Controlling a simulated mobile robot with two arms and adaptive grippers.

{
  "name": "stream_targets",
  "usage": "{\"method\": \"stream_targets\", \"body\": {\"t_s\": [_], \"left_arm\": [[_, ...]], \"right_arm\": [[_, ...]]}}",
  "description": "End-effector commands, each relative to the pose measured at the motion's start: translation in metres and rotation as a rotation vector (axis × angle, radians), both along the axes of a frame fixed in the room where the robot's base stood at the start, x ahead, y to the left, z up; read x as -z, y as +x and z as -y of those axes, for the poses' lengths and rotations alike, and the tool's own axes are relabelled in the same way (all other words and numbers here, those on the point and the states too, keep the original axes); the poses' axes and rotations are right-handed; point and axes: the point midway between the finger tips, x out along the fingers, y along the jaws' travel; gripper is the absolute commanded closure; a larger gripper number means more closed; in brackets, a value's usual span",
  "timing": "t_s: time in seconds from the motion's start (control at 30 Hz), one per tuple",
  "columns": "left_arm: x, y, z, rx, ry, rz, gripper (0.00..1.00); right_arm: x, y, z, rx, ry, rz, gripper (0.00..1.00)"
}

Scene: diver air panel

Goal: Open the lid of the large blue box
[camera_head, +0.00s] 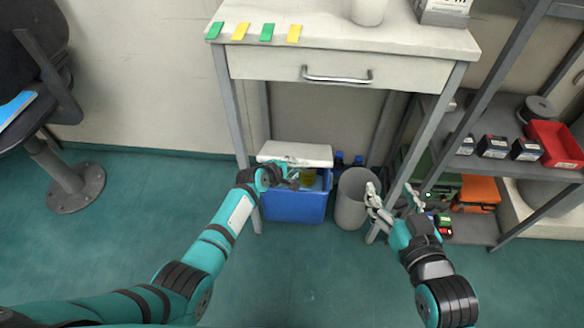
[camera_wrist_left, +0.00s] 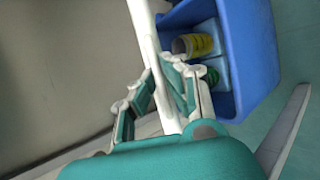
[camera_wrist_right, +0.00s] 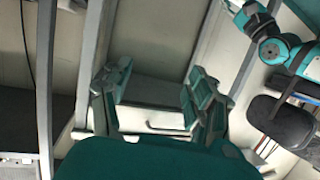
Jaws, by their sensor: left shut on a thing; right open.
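The large blue box (camera_head: 295,207) stands on the floor under the white table. Its white lid (camera_head: 297,153) is raised at the back, so the inside partly shows. My left gripper (camera_head: 289,172) is at the lid's edge. In the left wrist view its fingers (camera_wrist_left: 165,92) are shut on the lid (camera_wrist_left: 147,28), one on each side of it. That view also shows the open blue box (camera_wrist_left: 262,62) with a yellow can (camera_wrist_left: 197,45) and something green inside. My right gripper (camera_head: 394,198) is open and empty, right of the grey bin; its fingers also show in the right wrist view (camera_wrist_right: 160,84).
A grey bin (camera_head: 352,203) stands right of the box, with blue-capped bottles (camera_head: 339,160) behind. Table legs (camera_head: 226,90) flank the box. A metal shelf (camera_head: 500,160) with boxes is at the right, a chair (camera_head: 60,150) at the left. The front floor is clear.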

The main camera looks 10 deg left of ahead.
Motion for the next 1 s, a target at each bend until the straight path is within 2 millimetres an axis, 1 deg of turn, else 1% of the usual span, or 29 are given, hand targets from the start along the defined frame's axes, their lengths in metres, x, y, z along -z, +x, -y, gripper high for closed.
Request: {"method": "stream_targets", "body": {"t_s": [0.03, 0.2, 0.4, 0.9, 0.93, 1.0], "left_arm": [[-0.005, 0.002, 0.0, -0.003, -0.003, 0.002, 1.0], [-0.008, 0.005, 0.0, -0.003, -0.004, 0.001, 1.0], [-0.011, 0.008, 0.0, -0.004, -0.004, 0.003, 1.0], [-0.011, 0.009, 0.0, -0.004, -0.004, 0.003, 1.0], [-0.011, 0.009, 0.0, -0.004, -0.004, 0.003, 0.92], [-0.011, 0.008, 0.0, -0.003, -0.003, 0.003, 0.82]], "right_arm": [[0.004, -0.003, 0.002, 0.002, -0.009, -0.036, 0.41], [0.021, -0.011, 0.006, 0.009, -0.032, -0.132, 0.41], [0.031, -0.018, 0.009, 0.013, -0.046, -0.193, 0.41], [0.035, -0.02, 0.01, 0.014, -0.051, -0.214, 0.41], [0.035, -0.02, 0.01, 0.014, -0.051, -0.214, 0.41], [0.035, -0.02, 0.01, 0.014, -0.051, -0.214, 0.41]]}}
